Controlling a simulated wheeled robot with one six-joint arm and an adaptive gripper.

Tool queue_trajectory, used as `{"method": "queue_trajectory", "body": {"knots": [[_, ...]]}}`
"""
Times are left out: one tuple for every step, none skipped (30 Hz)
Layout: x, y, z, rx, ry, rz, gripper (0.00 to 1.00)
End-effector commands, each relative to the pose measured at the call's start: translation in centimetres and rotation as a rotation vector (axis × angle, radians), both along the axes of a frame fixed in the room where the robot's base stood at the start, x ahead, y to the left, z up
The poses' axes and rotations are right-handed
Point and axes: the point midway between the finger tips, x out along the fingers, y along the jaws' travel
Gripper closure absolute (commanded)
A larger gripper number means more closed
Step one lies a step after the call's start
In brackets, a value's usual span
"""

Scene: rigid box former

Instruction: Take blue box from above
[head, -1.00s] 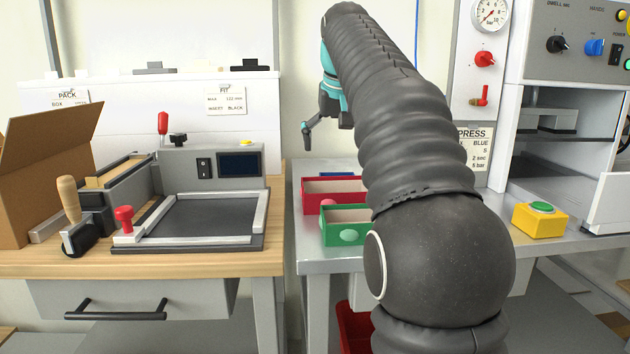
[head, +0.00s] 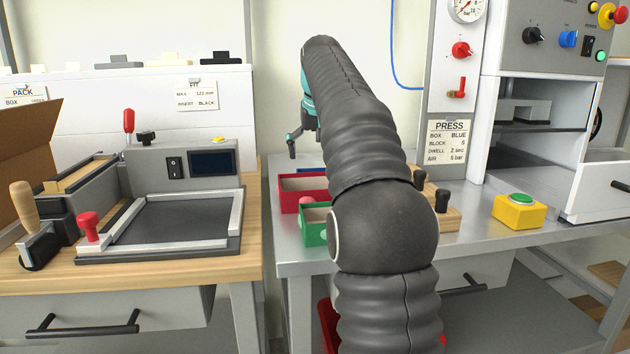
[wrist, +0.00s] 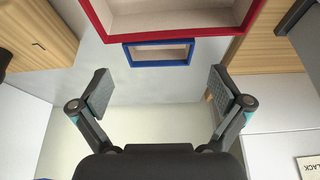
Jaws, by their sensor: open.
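The blue box (wrist: 160,64) is a small open-topped box with a blue rim and a pale inside, near the middle of the wrist view, just beyond the larger red box. In the head view only a strip of the blue box (head: 311,170) shows behind the red box (head: 303,194); my arm hides part of that area. My gripper (wrist: 160,88) is open and empty, its two padded fingers spread wide, with the blue box appearing between and beyond them. In the head view one finger hangs above and behind the boxes, apart from them.
The red box (wrist: 165,24) lies close beside the blue one. A green box (head: 314,226) stands nearer on the steel table (head: 300,256). A press with a sign (head: 449,142) and a yellow button box (head: 520,210) stand to the right. A wooden bench with a fixture (head: 170,222) is at left.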

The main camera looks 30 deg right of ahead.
Motion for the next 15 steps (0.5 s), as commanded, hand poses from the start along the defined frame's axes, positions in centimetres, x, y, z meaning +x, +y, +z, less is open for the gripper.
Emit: {"method": "queue_trajectory", "body": {"knots": [[0.2, -0.1, -0.6, 0.001, 0.002, 0.000, 0.00], [0.3, -0.1, -0.8, 0.001, 0.002, 0.000, 0.00], [0.4, -0.1, -1.1, 0.000, 0.001, 0.000, 0.00], [0.4, -0.2, -1.2, 0.000, 0.001, 0.000, 0.00], [0.5, -0.2, -1.3, 0.000, 0.001, 0.000, 0.00], [0.5, -0.2, -1.4, 0.000, 0.000, 0.000, 0.00], [0.6, -0.2, -1.5, 0.000, 0.000, 0.000, 0.00], [0.6, -0.2, -1.7, 0.000, 0.000, 0.000, 0.00], [0.7, -0.3, -1.9, 0.000, 0.000, 0.000, 0.00], [0.7, -0.3, -2.2, 0.000, 0.001, 0.000, 0.00], [0.8, -0.3, -2.5, 0.000, 0.001, 0.000, 0.00], [0.9, -0.4, -2.9, 0.001, 0.002, 0.000, 0.00], [1.1, -0.5, -3.3, 0.001, 0.002, 0.000, 0.00], [1.2, -0.5, -3.7, 0.001, 0.002, 0.000, 0.00], [1.4, -0.6, -4.3, 0.001, 0.002, 0.000, 0.00]]}}
